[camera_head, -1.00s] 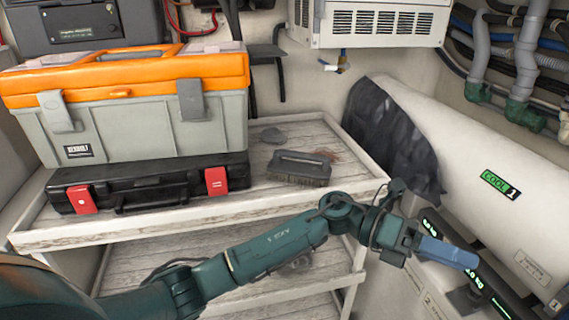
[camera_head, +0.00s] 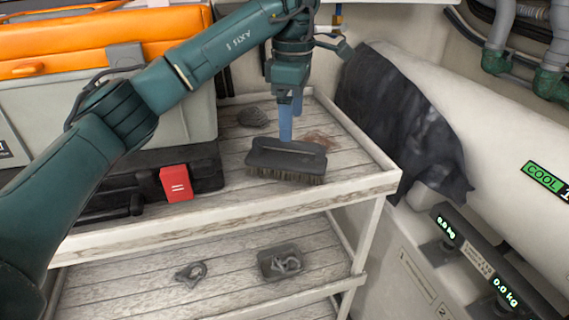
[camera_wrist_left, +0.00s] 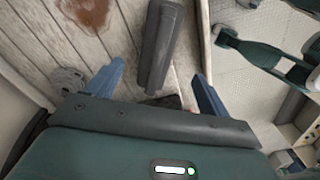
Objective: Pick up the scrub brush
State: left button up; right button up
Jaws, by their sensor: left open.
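The scrub brush (camera_head: 286,158), a dark grey block with a slotted handle and brown bristles facing down, lies on the top shelf of the white cart (camera_head: 235,214) near its front edge. My left gripper (camera_head: 291,122) points down just above and behind the brush, its blue fingers in front of the far shelf area. In the left wrist view the brush (camera_wrist_left: 161,45) lies ahead between the two blue fingers (camera_wrist_left: 160,88), which are spread apart and hold nothing. Whether a finger touches the brush cannot be told. My right gripper is not seen.
A toolbox with an orange lid (camera_head: 60,45) and a black case with a red latch (camera_head: 176,183) stand left of the brush. A grey round item (camera_head: 253,117) lies behind it. The lower shelf holds a small tray (camera_head: 281,262) and a shackle-like piece (camera_head: 191,273).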

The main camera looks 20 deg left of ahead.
aim_at(290, 158)
pick_arm(q)
notch_tip(290, 158, down, 9)
jog(key=shift+w+a+f, duration=0.1)
jog(key=shift+a, duration=0.05)
dwell(0.4)
jog(key=c, duration=1.1)
jog(key=shift+c, duration=0.2)
notch_tip(290, 158, up, 10)
jog(key=shift+r, duration=0.1)
